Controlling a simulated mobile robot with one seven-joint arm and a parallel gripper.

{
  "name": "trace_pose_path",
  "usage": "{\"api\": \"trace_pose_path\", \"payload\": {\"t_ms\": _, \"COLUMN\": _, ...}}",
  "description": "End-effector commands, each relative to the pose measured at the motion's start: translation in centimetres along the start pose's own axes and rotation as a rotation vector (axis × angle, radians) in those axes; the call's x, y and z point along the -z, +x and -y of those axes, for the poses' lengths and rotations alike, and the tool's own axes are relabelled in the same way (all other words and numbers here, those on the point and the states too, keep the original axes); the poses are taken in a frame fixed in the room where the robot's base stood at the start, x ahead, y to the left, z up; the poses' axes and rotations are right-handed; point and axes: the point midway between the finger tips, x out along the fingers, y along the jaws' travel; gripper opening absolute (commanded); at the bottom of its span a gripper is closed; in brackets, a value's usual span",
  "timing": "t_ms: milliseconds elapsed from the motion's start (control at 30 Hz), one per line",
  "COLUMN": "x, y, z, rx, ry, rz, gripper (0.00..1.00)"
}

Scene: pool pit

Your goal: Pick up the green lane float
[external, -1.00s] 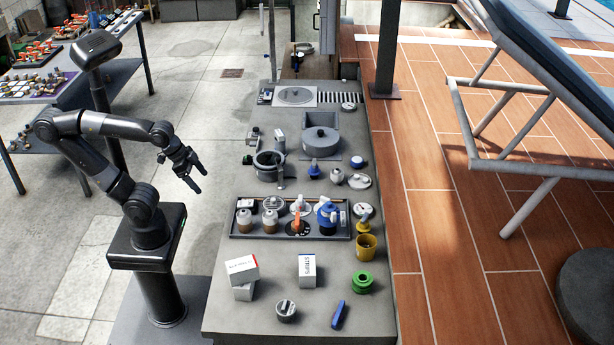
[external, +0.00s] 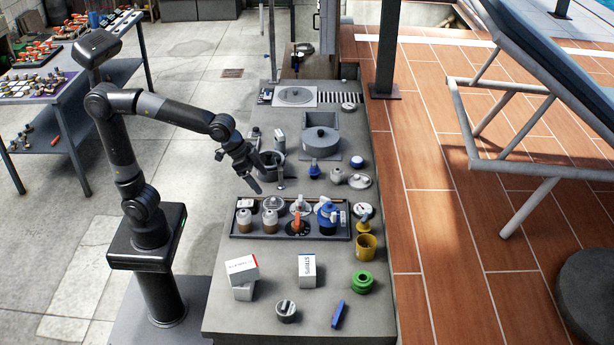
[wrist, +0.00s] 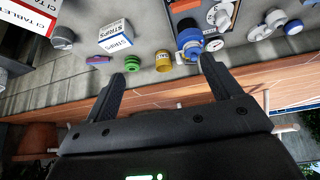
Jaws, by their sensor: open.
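The green lane float (external: 362,282) is a round, ridged green piece on the bench's near right part, in front of the yellow cup (external: 366,246). In the wrist view the green float (wrist: 132,64) shows beyond and between my fingers, nearer the left one. My gripper (external: 256,185) is open and empty. It hangs above the left side of the bench, up and left of the float and well apart from it. In the wrist view the two fingers of my gripper (wrist: 162,75) are spread wide.
The STRIPS box (external: 307,270), a stacked white box (external: 242,268), a grey knob (external: 286,311) and a blue piece (external: 338,314) stand near the float. A tray (external: 240,236) with bottles and a blue jug (external: 327,214) lies behind. The bench's right edge is close to the float.

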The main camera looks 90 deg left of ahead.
Motion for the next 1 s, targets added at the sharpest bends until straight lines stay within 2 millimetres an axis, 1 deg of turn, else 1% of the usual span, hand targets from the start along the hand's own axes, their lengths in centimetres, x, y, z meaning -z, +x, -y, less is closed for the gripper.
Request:
{"api": "trace_pose_path", "payload": {"t_ms": 33, "x": 1.6, "y": 1.4, "z": -0.7, "rx": -0.003, "ry": 0.006, "rz": 0.004, "gripper": 0.83}}
{"api": "trace_pose_path", "payload": {"t_ms": 100, "x": 3.7, "y": 3.0, "z": -1.6, "rx": -0.007, "ry": 0.013, "rz": 0.001, "gripper": 0.83}}
{"api": "trace_pose_path", "payload": {"t_ms": 167, "x": 5.3, "y": 4.6, "z": -2.4, "rx": -0.01, "ry": 0.019, "rz": -0.002, "gripper": 0.83}}
{"api": "trace_pose_path", "payload": {"t_ms": 200, "x": 6.4, "y": 5.7, "z": -2.9, "rx": -0.012, "ry": 0.023, "rz": -0.003, "gripper": 0.83}}
{"api": "trace_pose_path", "payload": {"t_ms": 267, "x": 8.0, "y": 7.3, "z": -3.9, "rx": -0.015, "ry": 0.029, "rz": -0.007, "gripper": 0.83}}
{"api": "trace_pose_path", "payload": {"t_ms": 300, "x": 9.0, "y": 8.5, "z": -4.5, "rx": -0.017, "ry": 0.033, "rz": -0.009, "gripper": 0.83}}
{"api": "trace_pose_path", "payload": {"t_ms": 367, "x": 10.3, "y": 10.3, "z": -5.5, "rx": -0.02, "ry": 0.04, "rz": -0.011, "gripper": 0.83}}
{"api": "trace_pose_path", "payload": {"t_ms": 400, "x": 11.2, "y": 11.6, "z": -6.2, "rx": -0.021, "ry": 0.045, "rz": -0.013, "gripper": 0.83}}
{"api": "trace_pose_path", "payload": {"t_ms": 467, "x": 12.4, "y": 13.5, "z": -7.4, "rx": -0.024, "ry": 0.054, "rz": -0.018, "gripper": 0.83}}
{"api": "trace_pose_path", "payload": {"t_ms": 500, "x": 13.1, "y": 14.9, "z": -8.1, "rx": -0.025, "ry": 0.059, "rz": -0.019, "gripper": 0.83}}
{"api": "trace_pose_path", "payload": {"t_ms": 567, "x": 14.1, "y": 17.0, "z": -9.3, "rx": -0.027, "ry": 0.067, "rz": -0.022, "gripper": 0.83}}
{"api": "trace_pose_path", "payload": {"t_ms": 633, "x": 15.1, "y": 19.4, "z": -10.8, "rx": -0.03, "ry": 0.077, "rz": -0.027, "gripper": 0.83}}
{"api": "trace_pose_path", "payload": {"t_ms": 700, "x": 15.9, "y": 21.9, "z": -12.2, "rx": -0.033, "ry": 0.088, "rz": -0.03, "gripper": 0.83}}
{"api": "trace_pose_path", "payload": {"t_ms": 800, "x": 16.7, "y": 25.1, "z": -14.2, "rx": -0.036, "ry": 0.103, "rz": -0.038, "gripper": 0.83}}
{"api": "trace_pose_path", "payload": {"t_ms": 900, "x": 17.1, "y": 27.6, "z": -15.8, "rx": -0.04, "ry": 0.114, "rz": -0.042, "gripper": 0.83}}
{"api": "trace_pose_path", "payload": {"t_ms": 1000, "x": 17.4, "y": 29.3, "z": -16.7, "rx": -0.042, "ry": 0.121, "rz": -0.047, "gripper": 0.83}}
